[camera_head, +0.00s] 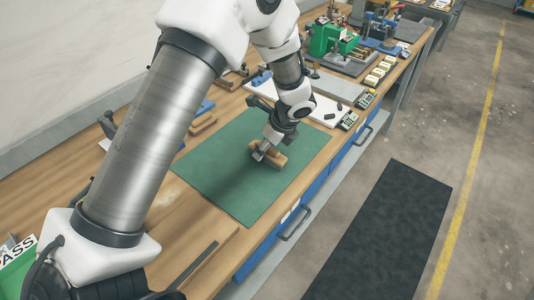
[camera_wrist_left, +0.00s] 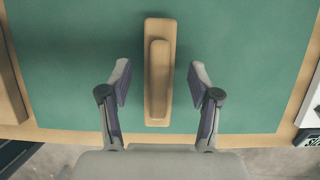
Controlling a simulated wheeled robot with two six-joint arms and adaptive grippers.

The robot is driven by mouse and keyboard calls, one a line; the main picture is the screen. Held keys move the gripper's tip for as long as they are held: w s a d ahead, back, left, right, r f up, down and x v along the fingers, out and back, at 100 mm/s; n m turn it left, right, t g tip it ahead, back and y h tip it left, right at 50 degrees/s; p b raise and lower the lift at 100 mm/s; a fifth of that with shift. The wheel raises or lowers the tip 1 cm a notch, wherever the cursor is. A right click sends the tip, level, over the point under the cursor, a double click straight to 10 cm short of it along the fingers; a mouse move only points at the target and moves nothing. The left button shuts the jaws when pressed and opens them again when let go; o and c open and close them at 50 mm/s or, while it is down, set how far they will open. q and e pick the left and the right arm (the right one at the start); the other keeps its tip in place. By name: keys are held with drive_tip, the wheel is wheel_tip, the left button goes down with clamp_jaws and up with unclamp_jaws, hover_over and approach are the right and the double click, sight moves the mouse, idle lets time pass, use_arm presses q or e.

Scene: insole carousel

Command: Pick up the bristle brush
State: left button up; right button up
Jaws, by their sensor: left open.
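The bristle brush, a wooden block with a raised narrower wooden grip (camera_wrist_left: 160,72), lies on the green mat (camera_wrist_left: 60,60). In the head view the brush (camera_head: 273,161) is partly covered by my left gripper (camera_head: 262,152). In the left wrist view my left gripper (camera_wrist_left: 160,84) is open, with one finger on each side of the brush's near half and a gap on both sides. The brush's bristles are not visible. My right gripper is in neither view.
The mat lies on a wooden workbench (camera_head: 215,255) with blue drawers (camera_head: 317,187) below its front edge. A white board (camera_head: 305,100) lies beyond the mat. The mat around the brush is clear.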

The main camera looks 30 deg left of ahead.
use_arm(q)
drive_tip(key=shift+x, duration=1)
drive_tip(key=shift+a+f, duration=0.1)
drive_tip(key=shift+f, duration=0.1)
drive_tip(key=shift+s+r, duration=0.1)
clamp_jaws()
wheel_tip(320, 180, up, 10)
drive_tip(key=shift+r, duration=0.1)
drive_tip(key=c, duration=0.7)
unclamp_jaws()
drive_tip(key=shift+c, duration=0.2)
drive_tip(key=c, duration=0.4)
drive_tip(key=shift+f, duration=0.2)
